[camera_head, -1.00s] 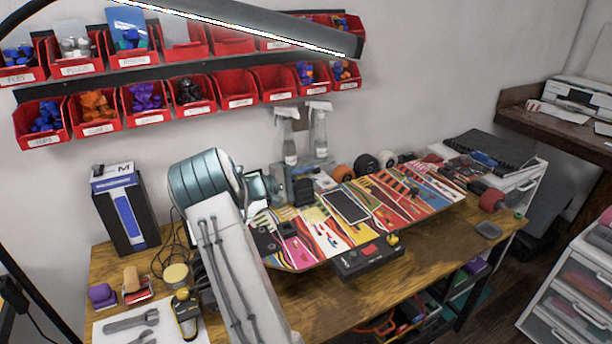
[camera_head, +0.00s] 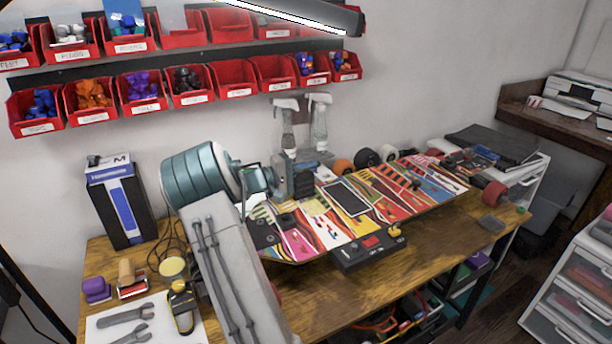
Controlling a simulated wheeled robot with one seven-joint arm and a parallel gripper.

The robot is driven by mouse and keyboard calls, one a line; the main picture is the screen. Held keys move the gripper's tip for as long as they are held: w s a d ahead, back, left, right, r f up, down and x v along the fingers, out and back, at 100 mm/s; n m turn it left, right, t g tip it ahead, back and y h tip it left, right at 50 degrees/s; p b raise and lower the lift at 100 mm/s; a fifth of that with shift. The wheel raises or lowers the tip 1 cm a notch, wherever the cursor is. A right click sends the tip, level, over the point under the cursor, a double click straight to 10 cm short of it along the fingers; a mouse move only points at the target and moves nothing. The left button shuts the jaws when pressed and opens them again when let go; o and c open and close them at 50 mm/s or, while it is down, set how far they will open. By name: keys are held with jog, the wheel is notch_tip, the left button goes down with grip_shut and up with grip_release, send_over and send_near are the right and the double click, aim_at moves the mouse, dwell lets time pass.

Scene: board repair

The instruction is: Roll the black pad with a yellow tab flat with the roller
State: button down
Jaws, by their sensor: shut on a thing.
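My gripper (camera_head: 258,182) is beyond my blue-grey wrist, above the left part of the patterned board (camera_head: 385,205). It is shut on what looks like the roller, a thin dark frame mostly hidden by my arm. A flat black rectangular pad (camera_head: 347,197) with a pale border lies on the middle of the board. Another black patch (camera_head: 262,233) is at the board's left end. I cannot make out a yellow tab on either.
A black control box (camera_head: 368,250) with red and yellow knobs stands at the board's front edge. A dark clamp (camera_head: 303,182) and spray bottles (camera_head: 319,125) stand behind it. Hand tools (camera_head: 131,280) lie at left. The table's front right (camera_head: 440,250) is clear.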

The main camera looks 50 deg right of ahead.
jog(key=s+m+b, duration=0.1)
jog(key=b, duration=0.2)
jog(key=s+m+b, duration=0.1)
jog(key=m+b, duration=0.1)
jog(key=b, duration=0.2)
jog(key=s+a+m+b, duration=0.1)
jog(key=b, duration=0.2)
jog(key=shift+s+a+f+m, duration=0.1)
jog(key=shift+s+f+m, duration=0.15)
jog(key=shift+f+m, duration=0.05)
jog(key=s+b, duration=0.1)
jog(key=b, duration=0.1)
jog(key=s+b, duration=0.1)
jog(key=b, duration=0.1)
jog(key=shift+a+f, duration=0.15)
jog(key=shift+a, duration=0.1)
jog(key=shift+s, duration=0.1)
jog(key=c, duration=1.6)
grip_release()
jog(key=shift+a, duration=0.35)
jog(key=p+v, duration=0.1)
jog(key=v, duration=1.2)
jog(key=shift+a, duration=0.1)
